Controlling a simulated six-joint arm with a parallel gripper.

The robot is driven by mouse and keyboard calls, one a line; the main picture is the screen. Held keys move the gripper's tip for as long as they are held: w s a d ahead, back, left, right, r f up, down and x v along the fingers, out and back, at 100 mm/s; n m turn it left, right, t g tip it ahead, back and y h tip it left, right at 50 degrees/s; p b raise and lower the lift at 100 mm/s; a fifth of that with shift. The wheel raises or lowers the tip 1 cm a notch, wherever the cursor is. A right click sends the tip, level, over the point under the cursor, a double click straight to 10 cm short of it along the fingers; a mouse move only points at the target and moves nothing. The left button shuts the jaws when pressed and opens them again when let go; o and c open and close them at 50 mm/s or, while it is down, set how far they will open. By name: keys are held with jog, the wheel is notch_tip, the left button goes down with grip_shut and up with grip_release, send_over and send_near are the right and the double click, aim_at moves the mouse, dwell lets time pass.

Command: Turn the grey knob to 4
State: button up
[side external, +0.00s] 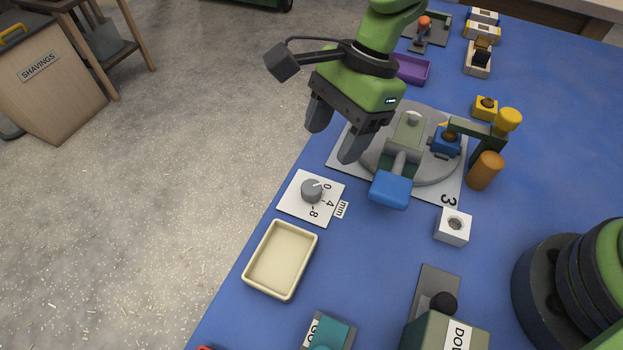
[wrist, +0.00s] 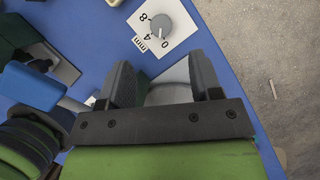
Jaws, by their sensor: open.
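The grey knob (side external: 310,192) sits on a white plate (side external: 293,206) marked 0, 4, 8, with a "mm" label beside it. Its light pointer line points close to the 0. The wrist view also shows the knob (wrist: 161,25) at the top, its pointer near the 0. My gripper (side external: 336,131) is open and empty, fingers down, raised above the table beyond the knob in the side view. In the wrist view the gripper's fingers (wrist: 161,72) are wide apart, below the knob in the picture and not touching it.
A cream tray (side external: 249,277) lies near the plate. A grey turntable fixture with a blue-ended lever (side external: 391,190) stands beside my gripper. A white block (side external: 453,227) and an orange cylinder (side external: 485,171) stand to the right. The blue table's edge runs close past the plate.

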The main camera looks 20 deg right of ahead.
aim_at(310, 187)
jog(key=x, duration=0.9)
jog(key=shift+a+f, duration=0.15)
jog(key=shift+a, duration=0.05)
jog(key=c, duration=0.9)
